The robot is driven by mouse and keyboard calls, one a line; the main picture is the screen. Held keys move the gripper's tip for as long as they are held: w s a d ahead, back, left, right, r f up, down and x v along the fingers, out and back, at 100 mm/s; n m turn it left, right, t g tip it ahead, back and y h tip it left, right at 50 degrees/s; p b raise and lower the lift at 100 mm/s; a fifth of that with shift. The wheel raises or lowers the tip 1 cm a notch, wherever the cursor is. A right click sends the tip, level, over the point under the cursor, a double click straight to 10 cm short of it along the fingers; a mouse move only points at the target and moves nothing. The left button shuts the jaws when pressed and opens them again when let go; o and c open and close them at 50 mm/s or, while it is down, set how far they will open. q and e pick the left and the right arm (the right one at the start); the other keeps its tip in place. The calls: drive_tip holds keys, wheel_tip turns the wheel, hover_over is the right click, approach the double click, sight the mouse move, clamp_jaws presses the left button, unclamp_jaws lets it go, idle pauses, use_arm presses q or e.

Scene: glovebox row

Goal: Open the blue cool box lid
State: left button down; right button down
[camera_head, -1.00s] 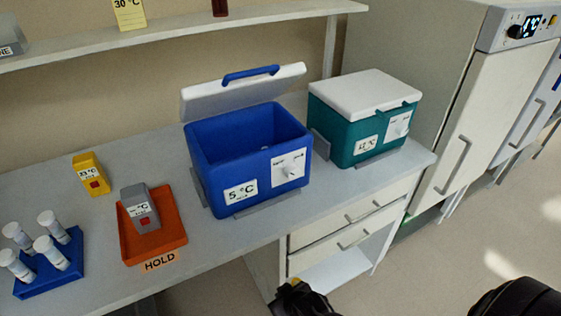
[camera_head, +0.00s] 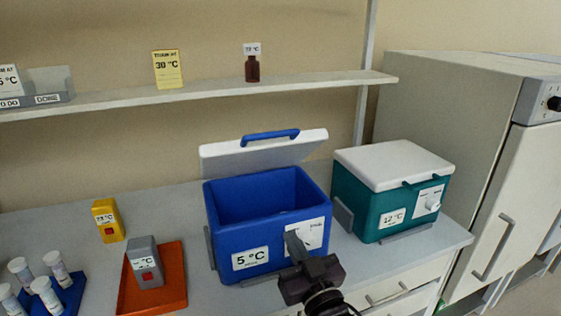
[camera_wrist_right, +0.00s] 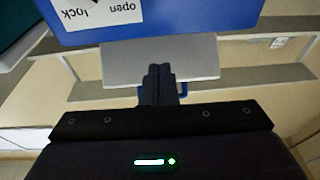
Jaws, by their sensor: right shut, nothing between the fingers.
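The blue cool box (camera_head: 228,236) stands on the bench in the head view, with a 5 °C label on its front. Its white lid (camera_head: 222,162) with a blue handle (camera_head: 270,138) is raised and tilted back, and the box's mouth is open. My right gripper (camera_head: 293,243) is shut and empty in front of the box, beside the white open/lock panel (camera_head: 314,236). It partly hides the panel and its knob. In the right wrist view the shut fingers (camera_wrist_right: 161,80) overlap the raised lid (camera_wrist_right: 196,60); contact cannot be told. My left gripper is not in view.
A teal cool box (camera_head: 355,205) with a shut white lid stands to the right. An orange tray (camera_head: 172,290) holding a grey device, a yellow device (camera_head: 107,222) and a blue tube rack (camera_head: 66,297) are to the left. A shelf (camera_head: 200,97) runs above the bench.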

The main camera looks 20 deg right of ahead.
sight(261, 153)
wheel_tip(261, 153, up, 7)
drive_tip(key=s+t, duration=0.2)
drive_tip(key=t, duration=0.2)
drive_tip(key=p+x, duration=0.6)
drive_tip(key=x, duration=0.8)
drive_tip(key=shift+d+r+m+t+h, duration=0.3)
drive_tip(key=shift+d+r, duration=0.15)
drive_tip(key=shift+d, duration=0.05)
drive_tip(key=shift+s, duration=0.15)
